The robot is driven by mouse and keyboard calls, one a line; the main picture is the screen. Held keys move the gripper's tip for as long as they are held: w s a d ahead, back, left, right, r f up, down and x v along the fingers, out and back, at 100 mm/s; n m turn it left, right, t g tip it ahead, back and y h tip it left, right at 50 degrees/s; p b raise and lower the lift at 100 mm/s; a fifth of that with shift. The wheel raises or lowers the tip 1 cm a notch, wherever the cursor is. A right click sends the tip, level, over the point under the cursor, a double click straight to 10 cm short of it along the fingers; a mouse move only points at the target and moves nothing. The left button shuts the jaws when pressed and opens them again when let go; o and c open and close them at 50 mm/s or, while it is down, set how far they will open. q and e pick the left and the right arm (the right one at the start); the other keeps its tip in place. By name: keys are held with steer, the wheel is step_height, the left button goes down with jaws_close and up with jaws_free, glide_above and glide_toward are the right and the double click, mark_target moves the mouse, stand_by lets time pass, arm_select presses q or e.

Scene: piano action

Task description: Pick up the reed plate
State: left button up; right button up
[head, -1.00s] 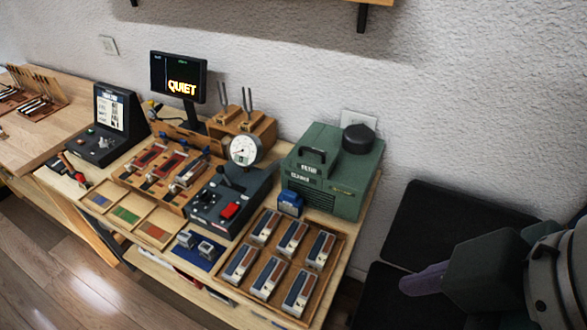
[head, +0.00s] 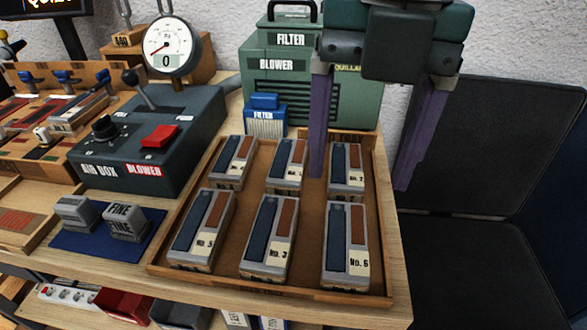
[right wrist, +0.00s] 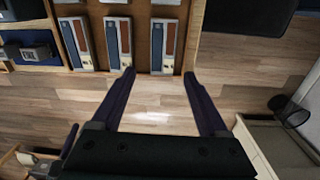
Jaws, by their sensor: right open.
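Several reed plates, grey blocks with a dark blue strip and a brown strip, lie in two rows in a wooden tray (head: 387,225). The front row holds No. 5 (head: 201,230), No. 3 (head: 266,241) and No. 6 (head: 346,246). The back row includes a plate at the right (head: 346,168). My right gripper (head: 358,182) is open and empty. Its left finger shows in front of the tray's back part, its right finger beyond the tray's right edge. In the right wrist view, reed plates (right wrist: 118,42) lie above the open fingers (right wrist: 159,75). My left gripper is not in view.
A blue filter box (head: 265,118) and the green blower (head: 300,85) stand behind the tray. The air box (head: 150,140) with a gauge (head: 171,45) stands left, grey FINE blocks (head: 124,222) on a blue mat in front. A dark chair (head: 480,150) is right of the table.

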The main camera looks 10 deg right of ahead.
steer(key=f, duration=0.1)
steer(key=b, duration=0.1)
glide_above(347, 236)
steer(key=shift+n, duration=0.3)
step_height(347, 236, down, 5)
steer(key=shift+w+d+r, duration=0.1)
steer(key=shift+r, duration=0.1)
step_height(347, 236, down, 5)
steer(key=shift+f+b, duration=0.1)
steer(key=shift+b, duration=0.45)
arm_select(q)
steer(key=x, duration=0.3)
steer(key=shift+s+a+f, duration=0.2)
arm_select(e)
steer(key=shift+c, duration=0.2)
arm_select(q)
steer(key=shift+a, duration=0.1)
arm_select(e)
jaws_close()
